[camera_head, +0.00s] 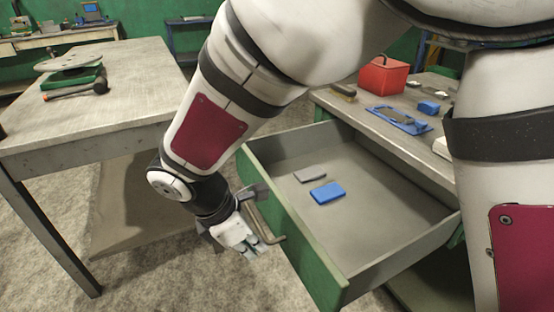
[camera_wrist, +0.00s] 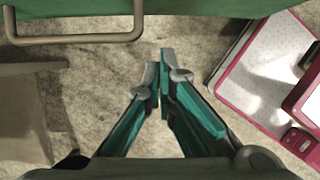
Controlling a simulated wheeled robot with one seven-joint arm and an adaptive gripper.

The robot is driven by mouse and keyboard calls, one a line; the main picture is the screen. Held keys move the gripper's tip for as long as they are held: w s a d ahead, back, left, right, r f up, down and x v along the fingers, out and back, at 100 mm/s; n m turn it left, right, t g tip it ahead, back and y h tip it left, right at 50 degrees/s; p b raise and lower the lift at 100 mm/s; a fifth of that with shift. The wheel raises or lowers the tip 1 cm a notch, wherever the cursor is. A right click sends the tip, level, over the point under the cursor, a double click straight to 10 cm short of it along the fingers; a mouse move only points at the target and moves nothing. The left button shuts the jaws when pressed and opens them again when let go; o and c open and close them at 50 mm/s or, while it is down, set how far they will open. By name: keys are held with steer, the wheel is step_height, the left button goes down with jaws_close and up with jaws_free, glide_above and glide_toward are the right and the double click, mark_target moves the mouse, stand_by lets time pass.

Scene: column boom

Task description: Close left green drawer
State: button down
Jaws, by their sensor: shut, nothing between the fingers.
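The green drawer (camera_head: 293,245) is pulled out from the workbench at the right in the head view. Its inside shows, with a blue block (camera_head: 327,192) and a grey piece (camera_head: 310,175) lying on its floor. A bent metal handle (camera_head: 266,226) is on its green front. My gripper (camera_head: 250,250) is shut and empty, pointing down in front of the drawer front, close to the handle. In the wrist view the handle (camera_wrist: 75,38) and green front (camera_wrist: 190,8) lie at the top, and my shut fingertips (camera_wrist: 160,62) are apart from the handle.
A red box (camera_head: 383,76), a blue tray (camera_head: 400,120) and small items stand on the workbench top (camera_head: 345,107). Another table (camera_head: 120,85) with a hammer (camera_head: 75,92) stands at the left. Bare floor (camera_head: 190,270) lies between that table and the drawer.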

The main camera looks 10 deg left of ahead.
steer(key=shift+w+d+f+b, duration=0.25)
steer(key=shift+w+d+f, duration=0.2)
steer(key=shift+d, duration=0.25)
steer(key=shift+w+d+f+b, duration=0.2)
steer(key=shift+w+d+f, duration=0.25)
steer(key=shift+d, duration=0.25)
steer(key=shift+w+d+f+b, duration=0.25)
steer(key=shift+w+d+f, duration=0.2)
steer(key=shift+d, duration=0.25)
steer(key=p, duration=1)
glide_above(393, 209)
steer(key=shift+s+r, duration=0.1)
